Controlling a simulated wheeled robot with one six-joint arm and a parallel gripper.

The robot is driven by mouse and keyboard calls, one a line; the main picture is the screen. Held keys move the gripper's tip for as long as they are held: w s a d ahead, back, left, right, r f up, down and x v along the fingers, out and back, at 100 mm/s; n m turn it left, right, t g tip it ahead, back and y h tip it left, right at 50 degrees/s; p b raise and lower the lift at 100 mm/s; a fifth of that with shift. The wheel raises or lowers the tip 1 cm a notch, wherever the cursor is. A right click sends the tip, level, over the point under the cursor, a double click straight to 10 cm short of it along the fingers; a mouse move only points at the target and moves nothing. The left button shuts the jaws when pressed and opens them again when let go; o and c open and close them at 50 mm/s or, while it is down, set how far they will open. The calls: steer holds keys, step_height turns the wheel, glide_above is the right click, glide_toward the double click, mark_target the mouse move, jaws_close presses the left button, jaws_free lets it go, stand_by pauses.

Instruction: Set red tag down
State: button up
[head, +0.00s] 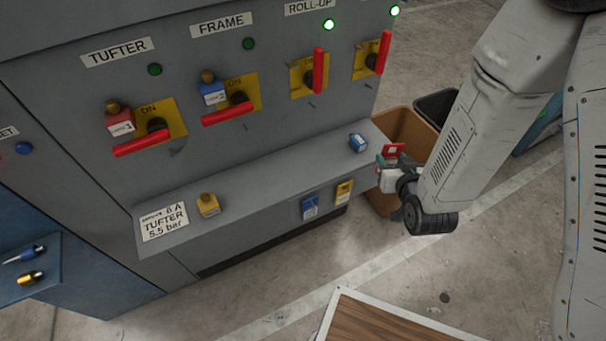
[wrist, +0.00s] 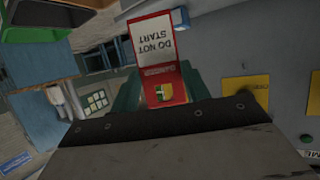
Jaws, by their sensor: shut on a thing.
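The red tag (head: 393,150) is in my gripper (head: 389,163), just off the right end of the machine's grey ledge (head: 265,188). In the wrist view the tag (wrist: 152,38) stands between the two fingers of my gripper (wrist: 162,92). It has a white panel reading "DO NOT START", upside down in that view. My gripper is shut on the tag's lower part. Whether the tag touches the ledge cannot be told.
A blue padlock (head: 358,142), a yellow padlock (head: 208,205) and a label card (head: 162,222) lie on the ledge. Blue (head: 310,206) and yellow (head: 343,191) tags hang on its front. A brown bin (head: 408,128) stands behind my gripper. The ledge's middle is clear.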

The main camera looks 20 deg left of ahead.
steer(key=s+a+r+n+g+y, duration=0.25)
steer(key=s+a+n+y, duration=0.2)
steer(key=s+a, duration=1.15)
steer(key=shift+g, duration=0.35)
steer(key=shift+w+a+f, duration=0.5)
steer(key=shift+w+f, duration=0.45)
steer(key=shift+w, duration=1.75)
steer(key=shift+w+a+f, duration=0.55)
steer(key=shift+w+f, duration=0.45)
steer(key=shift+w, duration=1.65)
steer(key=shift+w+a+f, duration=0.5)
steer(key=shift+w+f, duration=0.45)
steer(key=shift+w, duration=1.75)
steer(key=shift+f, duration=0.15)
steer(key=o, duration=1)
